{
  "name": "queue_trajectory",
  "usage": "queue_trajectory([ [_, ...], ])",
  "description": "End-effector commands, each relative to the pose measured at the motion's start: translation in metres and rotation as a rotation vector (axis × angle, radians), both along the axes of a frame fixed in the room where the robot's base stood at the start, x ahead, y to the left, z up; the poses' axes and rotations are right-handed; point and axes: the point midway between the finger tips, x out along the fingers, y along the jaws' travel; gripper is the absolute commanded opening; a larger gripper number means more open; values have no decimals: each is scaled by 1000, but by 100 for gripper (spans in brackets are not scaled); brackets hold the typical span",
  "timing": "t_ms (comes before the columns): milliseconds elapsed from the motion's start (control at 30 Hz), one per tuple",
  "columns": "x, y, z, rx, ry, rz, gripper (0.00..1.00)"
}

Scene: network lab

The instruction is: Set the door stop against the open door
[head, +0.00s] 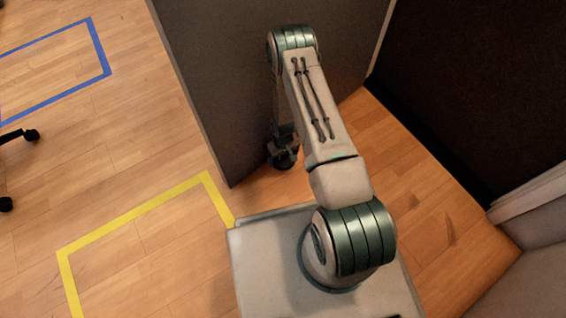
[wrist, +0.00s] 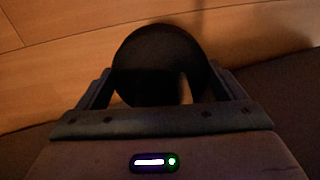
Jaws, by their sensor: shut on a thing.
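The door stop (wrist: 158,60) is a dark, round piece seen in the wrist view between the two fingers of my gripper (wrist: 165,88). My gripper is shut on it. In the head view my gripper (head: 283,150) points down, low beside the door, with the dark door stop (head: 284,161) at its tip. The open door (head: 235,85) is a large dark grey panel, its lower edge running up to the right. The gripper is close to the door's face near this edge. I cannot tell whether the door stop touches the door or the floor.
Wooden floor (head: 130,120) lies clear to the left, with yellow tape (head: 135,218) and blue tape (head: 60,38) outlines. A wheeled chair base (head: 22,136) shows at the left edge. A dark opening or panel (head: 480,90) and a pale frame (head: 530,192) stand at right.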

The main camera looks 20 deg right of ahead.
Motion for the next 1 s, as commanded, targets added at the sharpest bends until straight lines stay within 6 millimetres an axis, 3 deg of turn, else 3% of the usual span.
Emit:
queue_trajectory([
  [167, 2, 0, -9, 0, 0, 0, 35],
  [433, 2, 0, -41, 0, -1, 1, 35],
  [833, 2, 0, -42, 0, -1, 1, 35],
  [867, 1, 0, -44, 0, 1, 1, 92],
  [900, 1, 0, -43, 0, 0, 1, 100],
  [1000, 1, 0, -43, 0, 1, 1, 100],
])
